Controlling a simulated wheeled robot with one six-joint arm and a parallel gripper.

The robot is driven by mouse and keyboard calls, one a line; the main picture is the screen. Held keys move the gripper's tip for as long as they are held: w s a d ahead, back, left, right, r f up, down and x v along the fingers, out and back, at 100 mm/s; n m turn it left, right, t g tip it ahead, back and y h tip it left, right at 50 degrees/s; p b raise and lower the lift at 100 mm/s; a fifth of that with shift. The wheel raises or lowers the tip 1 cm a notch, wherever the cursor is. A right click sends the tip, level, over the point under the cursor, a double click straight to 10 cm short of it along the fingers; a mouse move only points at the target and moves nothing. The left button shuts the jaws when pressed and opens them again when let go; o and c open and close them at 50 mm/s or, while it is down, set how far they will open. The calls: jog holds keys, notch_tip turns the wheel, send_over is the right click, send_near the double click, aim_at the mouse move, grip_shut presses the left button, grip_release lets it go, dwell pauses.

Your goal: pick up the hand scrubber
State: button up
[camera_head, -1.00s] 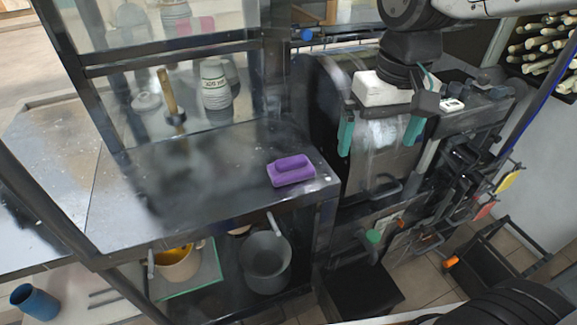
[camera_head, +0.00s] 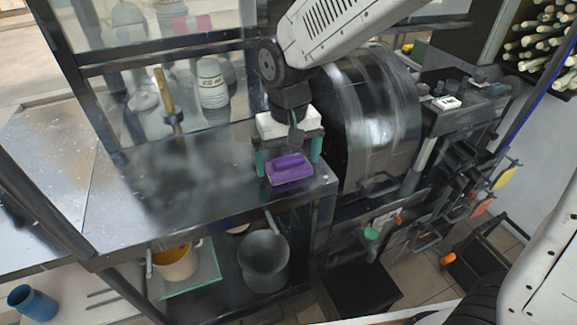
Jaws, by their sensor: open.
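The purple hand scrubber (camera_head: 289,169) lies flat on the dark metal counter (camera_head: 205,190), near its right front corner. My gripper (camera_head: 288,160) is open, with one teal finger to the left of the scrubber and the other to the right. The fingers show partly behind the scrubber in the picture, so the gripper seems just beyond or above it. I cannot tell whether either finger touches it.
A metal drum machine (camera_head: 372,120) stands close to the right of the counter. A white bottle (camera_head: 212,83) and a wooden-handled tool (camera_head: 166,97) stand behind. Below are a grey pot (camera_head: 264,262) and a cream pot (camera_head: 178,265). The counter's left part is clear.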

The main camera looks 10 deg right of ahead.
jog(key=shift+f, duration=0.6)
jog(key=c, duration=0.8)
jog(key=shift+r, duration=0.1)
jog(key=shift+r, duration=0.55)
notch_tip(320, 180, up, 2)
jog(key=shift+r, duration=0.1)
jog(key=s+d, duration=0.1)
jog(key=s, duration=0.4)
jog(key=s+d+r, duration=0.1)
jog(key=s, duration=0.4)
jog(key=s+d, duration=0.1)
jog(key=s, duration=0.4)
jog(key=shift+s+d+r, duration=0.15)
jog(key=shift+s+r, duration=0.1)
jog(key=shift+s, duration=0.15)
